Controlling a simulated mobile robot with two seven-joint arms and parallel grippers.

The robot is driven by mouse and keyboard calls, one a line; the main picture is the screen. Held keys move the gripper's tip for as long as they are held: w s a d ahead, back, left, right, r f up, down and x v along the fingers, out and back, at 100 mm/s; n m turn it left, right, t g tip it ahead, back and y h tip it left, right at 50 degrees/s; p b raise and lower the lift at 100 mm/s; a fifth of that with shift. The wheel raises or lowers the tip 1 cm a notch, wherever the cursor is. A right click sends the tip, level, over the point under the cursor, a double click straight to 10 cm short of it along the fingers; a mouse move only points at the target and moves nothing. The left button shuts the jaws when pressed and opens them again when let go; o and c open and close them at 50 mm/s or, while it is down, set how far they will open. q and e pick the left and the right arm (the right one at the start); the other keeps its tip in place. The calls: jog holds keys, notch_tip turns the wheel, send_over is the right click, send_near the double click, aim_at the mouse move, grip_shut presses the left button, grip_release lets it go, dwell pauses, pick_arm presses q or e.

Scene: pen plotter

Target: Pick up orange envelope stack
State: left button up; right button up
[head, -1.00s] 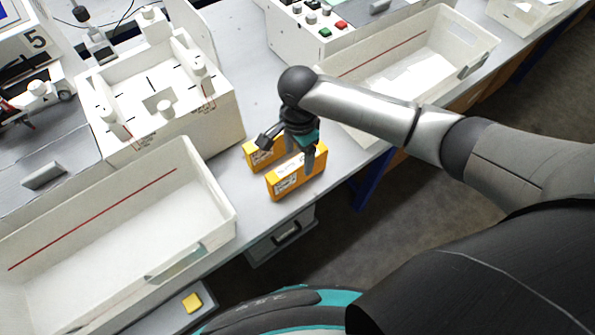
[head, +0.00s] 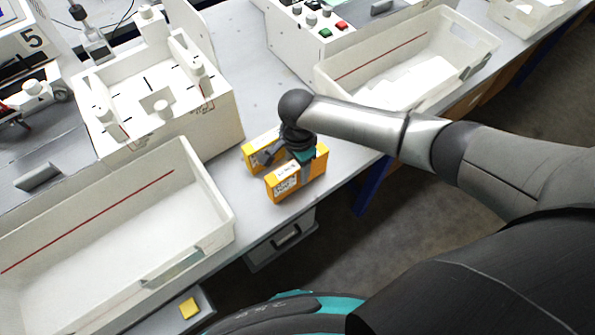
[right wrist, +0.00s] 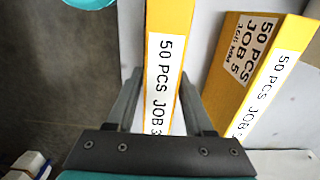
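Two orange envelope stacks stand on edge side by side on the grey bench. The nearer stack (head: 285,186) is close to the bench's front edge, and the farther stack (head: 257,152) is just behind it. My right gripper (head: 295,165) points down over the nearer stack. In the right wrist view my open fingers (right wrist: 160,105) straddle this stack (right wrist: 158,90), whose white label reads "50 PCS JOB" with the end hidden. A gap shows at the left finger. The other stack (right wrist: 235,75), labelled "JOB 5", is outside the right finger. My left gripper is not in view.
A white bin (head: 215,190) stands left of the stacks, and another bin with papers (head: 475,72) stands to the right. A white fixture box (head: 185,130) is behind left. A control box with buttons (head: 290,48) stands at the back. Bare bench lies behind the stacks.

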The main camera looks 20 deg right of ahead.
grip_shut()
dwell(0.5)
